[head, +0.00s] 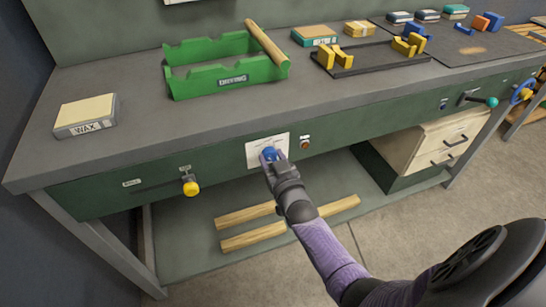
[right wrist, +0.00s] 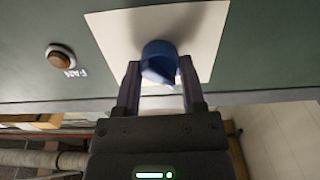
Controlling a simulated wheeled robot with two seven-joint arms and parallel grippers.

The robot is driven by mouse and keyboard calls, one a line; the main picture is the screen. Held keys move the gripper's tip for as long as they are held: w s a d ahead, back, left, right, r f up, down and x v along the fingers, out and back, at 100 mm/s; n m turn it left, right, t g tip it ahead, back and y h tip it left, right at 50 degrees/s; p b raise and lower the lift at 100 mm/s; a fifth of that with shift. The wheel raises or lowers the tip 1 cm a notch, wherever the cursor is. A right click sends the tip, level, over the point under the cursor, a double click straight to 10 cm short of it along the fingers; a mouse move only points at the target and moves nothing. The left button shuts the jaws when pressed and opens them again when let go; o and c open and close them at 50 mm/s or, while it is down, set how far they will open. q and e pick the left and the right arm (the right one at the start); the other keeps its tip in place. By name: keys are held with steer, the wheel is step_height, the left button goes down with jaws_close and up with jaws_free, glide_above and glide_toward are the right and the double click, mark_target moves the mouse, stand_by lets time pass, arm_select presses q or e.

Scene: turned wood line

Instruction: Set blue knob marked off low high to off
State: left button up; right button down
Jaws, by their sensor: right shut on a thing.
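The blue knob (head: 269,154) sits on a white plate (head: 255,150) on the green front panel of the bench. My right gripper (head: 274,160) reaches up to it from below right and is shut on it. In the right wrist view the blue knob (right wrist: 159,62) is between the two dark fingers (right wrist: 158,85), with the white plate (right wrist: 205,35) behind it. A pale patch shows on the knob's face. The off, low and high marks cannot be read, so the knob's setting cannot be told. My left gripper is not in view.
A small red-brown button (head: 305,143) is right of the plate; it also shows in the right wrist view (right wrist: 60,57). A yellow knob (head: 190,186) is further left. A drawer unit (head: 436,145) and wooden bars (head: 290,224) are below. A green rack (head: 225,70) stands on the bench.

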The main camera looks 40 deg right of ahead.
steer(key=shift+f+n, duration=0.1)
steer(key=shift+n, duration=0.3)
steer(key=shift+c, duration=0.9)
jaws_free()
